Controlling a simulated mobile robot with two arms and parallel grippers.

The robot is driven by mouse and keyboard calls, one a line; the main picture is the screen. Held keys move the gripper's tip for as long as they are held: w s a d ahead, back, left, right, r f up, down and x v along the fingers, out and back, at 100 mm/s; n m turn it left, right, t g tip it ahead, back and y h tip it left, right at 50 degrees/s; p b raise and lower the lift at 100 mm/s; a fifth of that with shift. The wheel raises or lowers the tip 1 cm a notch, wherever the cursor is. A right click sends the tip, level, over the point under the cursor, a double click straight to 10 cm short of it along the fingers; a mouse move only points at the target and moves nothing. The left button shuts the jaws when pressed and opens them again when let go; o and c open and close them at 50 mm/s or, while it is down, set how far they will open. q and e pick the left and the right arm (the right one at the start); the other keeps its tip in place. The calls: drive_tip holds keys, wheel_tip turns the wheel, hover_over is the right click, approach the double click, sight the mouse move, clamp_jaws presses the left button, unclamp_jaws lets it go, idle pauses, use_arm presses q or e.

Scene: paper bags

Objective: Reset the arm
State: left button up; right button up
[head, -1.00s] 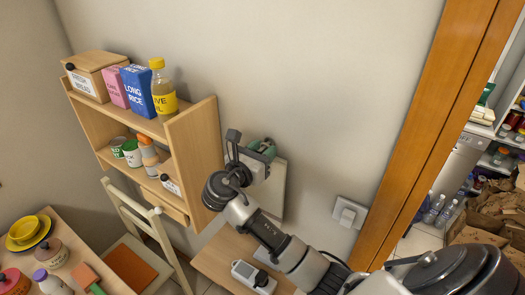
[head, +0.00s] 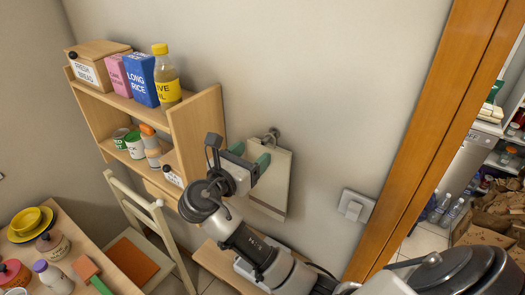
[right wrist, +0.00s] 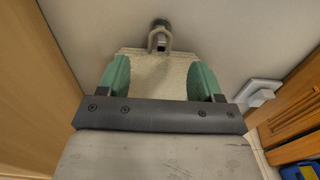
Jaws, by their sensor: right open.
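In the right wrist view, my right gripper (right wrist: 160,78) has one finger at each side of the upper part of the panel (right wrist: 165,85). I cannot tell whether the fingers touch it. The panel's loop hangs on a wall hook (right wrist: 160,30). My left gripper is out of view.
A wooden wall shelf (head: 198,110) with boxes, cans and a bottle is left of my arm. A pale chair (head: 135,205) and a table with dishes stand lower left. A wall switch (head: 356,205) and wooden door frame (head: 430,130) are to the right.

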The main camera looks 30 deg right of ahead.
drive_tip(key=s+a+f+m+y, duration=0.1)
drive_tip(key=s+f+m+y, duration=0.35)
drive_tip(key=f, duration=0.35)
drive_tip(key=s+a+f+m+y, duration=0.1)
drive_tip(key=s+f+m+y, duration=0.3)
drive_tip(key=f, duration=0.4)
drive_tip(key=s+a+f+m+g+y+b, duration=0.1)
drive_tip(key=s+a+f+m+g+y, duration=0.2)
drive_tip(key=s+m, duration=0.45)
drive_tip(key=s+a+f+m+y, duration=0.2)
drive_tip(key=s+f+m+y, duration=0.25)
drive_tip(key=s, duration=0.55)
wheel_tip(320, 180, down, 32)
drive_tip(key=s+g+b, duration=0.1)
drive_tip(key=b, duration=0.5)
drive_tip(key=s+d+f+g+b, duration=0.1)
drive_tip(key=s+d+f+b, duration=0.2)
drive_tip(key=s+f, duration=1.2)
wheel_tip(320, 180, down, 4)
drive_tip(key=shift+s+f+g+y+b, duration=0.1)
drive_tip(key=shift+s+g+y+b, duration=0.25)
drive_tip(key=shift+b, duration=0.3)
